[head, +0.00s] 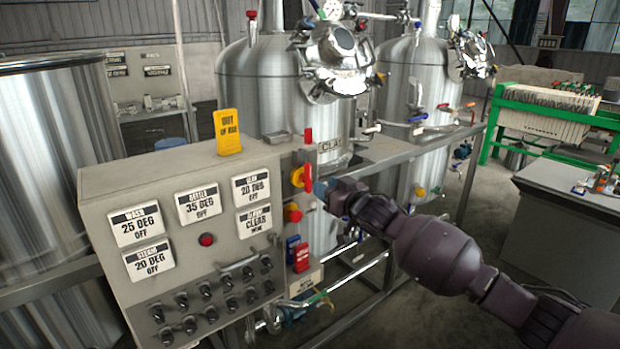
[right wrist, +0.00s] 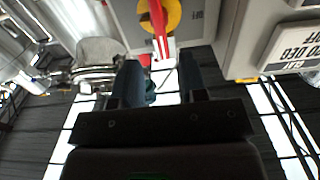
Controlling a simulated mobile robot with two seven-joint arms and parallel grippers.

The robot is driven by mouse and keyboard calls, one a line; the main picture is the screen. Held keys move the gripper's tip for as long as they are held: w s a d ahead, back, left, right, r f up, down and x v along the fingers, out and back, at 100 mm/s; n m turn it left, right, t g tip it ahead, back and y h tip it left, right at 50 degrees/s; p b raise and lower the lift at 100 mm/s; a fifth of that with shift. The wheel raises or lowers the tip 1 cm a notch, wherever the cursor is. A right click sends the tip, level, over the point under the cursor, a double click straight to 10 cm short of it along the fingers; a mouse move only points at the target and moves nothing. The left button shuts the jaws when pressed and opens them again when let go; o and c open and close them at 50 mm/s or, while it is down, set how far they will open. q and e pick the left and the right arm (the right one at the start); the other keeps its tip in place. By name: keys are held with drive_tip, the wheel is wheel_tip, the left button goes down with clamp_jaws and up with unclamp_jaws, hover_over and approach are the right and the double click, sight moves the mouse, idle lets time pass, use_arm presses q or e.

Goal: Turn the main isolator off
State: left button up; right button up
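The main isolator is a yellow disc with a red handle (head: 306,178) on the narrow right-hand side of the grey control cabinet (head: 110,190). The handle looks roughly upright. My right gripper (head: 335,194) is just right of and slightly below it in the head view. In the right wrist view the isolator (right wrist: 158,16) is at the top centre, and the red handle points down towards the gap between my fingers. The right gripper (right wrist: 160,72) is open, its two dark fingers apart. I cannot tell whether they touch the handle. My left gripper is not in view.
Below the isolator are a red button (head: 293,213) and blue and red padlocks (head: 300,257). A yellow "out of use" sign (head: 228,132) stands on the cabinet. Steel tanks (head: 262,80) and pipe rails stand behind. A grey bench (head: 570,220) is at the right.

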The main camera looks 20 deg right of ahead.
sight(310, 178)
drive_tip(key=x, duration=0.6)
drive_tip(key=shift+w+a, duration=0.15)
drive_tip(key=shift+w, duration=0.2)
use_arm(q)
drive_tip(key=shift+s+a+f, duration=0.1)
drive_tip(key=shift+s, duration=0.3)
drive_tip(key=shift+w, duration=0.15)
use_arm(e)
drive_tip(key=c, duration=0.7)
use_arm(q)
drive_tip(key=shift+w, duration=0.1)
